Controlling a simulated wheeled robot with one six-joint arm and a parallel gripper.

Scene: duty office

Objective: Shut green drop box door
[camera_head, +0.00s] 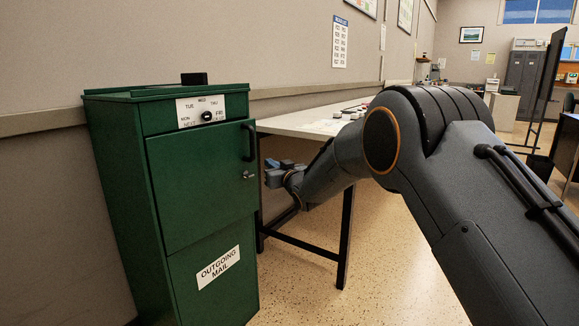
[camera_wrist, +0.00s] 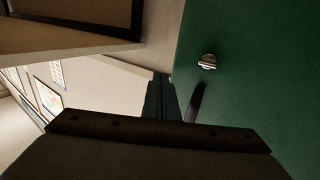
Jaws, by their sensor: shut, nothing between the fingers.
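The green drop box (camera_head: 115,185) stands upright at the left in the head view. Its upper door (camera_head: 195,185) lies close to the front of the box; whether it is fully shut or slightly ajar I cannot tell. The door has a black handle (camera_head: 249,142) and a small metal latch (camera_head: 248,175) near its right edge. My gripper (camera_head: 273,168) is just right of that edge, shut and empty. In the wrist view the shut fingers (camera_wrist: 160,97) are beside the green door face (camera_wrist: 255,85), with the latch (camera_wrist: 207,62) and dark handle (camera_wrist: 194,101) close by. Contact cannot be made out.
A table (camera_head: 310,120) with dark legs stands right behind my gripper, with small items on top. A dial (camera_head: 207,116) and a black block (camera_head: 194,78) are on the box's upper part. The speckled floor (camera_head: 380,260) in front is clear.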

